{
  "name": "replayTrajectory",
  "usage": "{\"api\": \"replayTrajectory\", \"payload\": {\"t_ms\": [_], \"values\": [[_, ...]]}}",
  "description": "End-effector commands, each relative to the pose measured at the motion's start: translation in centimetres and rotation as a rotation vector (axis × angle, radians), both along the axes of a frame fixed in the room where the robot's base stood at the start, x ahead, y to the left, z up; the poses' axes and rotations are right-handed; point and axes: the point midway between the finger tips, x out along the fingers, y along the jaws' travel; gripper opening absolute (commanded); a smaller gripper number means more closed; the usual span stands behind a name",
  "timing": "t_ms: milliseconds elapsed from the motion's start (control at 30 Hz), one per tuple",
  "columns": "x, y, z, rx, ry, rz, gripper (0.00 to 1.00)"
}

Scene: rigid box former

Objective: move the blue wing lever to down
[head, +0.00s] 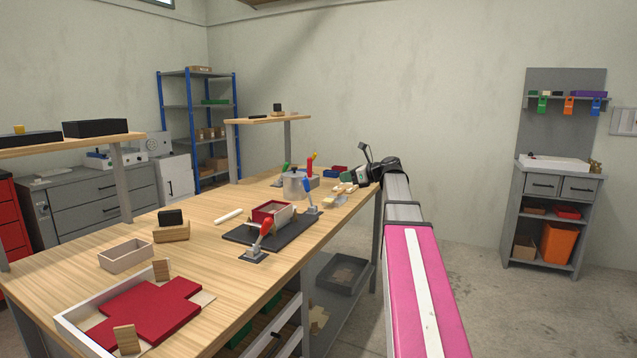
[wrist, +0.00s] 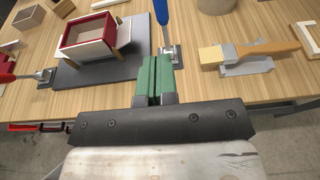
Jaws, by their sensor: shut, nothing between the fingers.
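The blue wing lever (head: 308,185) stands at the right side of the black former plate, its handle raised and leaning slightly. In the wrist view its blue handle (wrist: 161,12) rises out of the top edge, above a grey metal base (wrist: 176,52). My gripper (wrist: 155,60) has green fingers, shut and empty, pointing at the lever's base from the near side. Whether they touch it I cannot tell. In the head view my gripper (head: 346,177) is at the table's right edge, right of the lever. A red-walled box (wrist: 88,38) sits on the black plate (wrist: 97,72).
A red-handled lever (head: 266,228) stands at the plate's near side. A wooden-handled brush or scraper (wrist: 235,52) lies right of my fingers. A pot (head: 295,186) and more levers (head: 311,160) stand behind. A red cross-shaped blank (head: 150,314) lies in a tray at the near left.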

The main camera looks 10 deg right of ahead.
Motion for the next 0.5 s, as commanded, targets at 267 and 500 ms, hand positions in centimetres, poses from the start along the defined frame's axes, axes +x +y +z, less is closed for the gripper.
{"api": "replayTrajectory", "payload": {"t_ms": [267,500], "values": [[2.2,2.9,-0.9,0.000,0.000,0.004,0.00],[4.8,6.4,-2.2,0.000,0.000,0.003,0.00]]}}
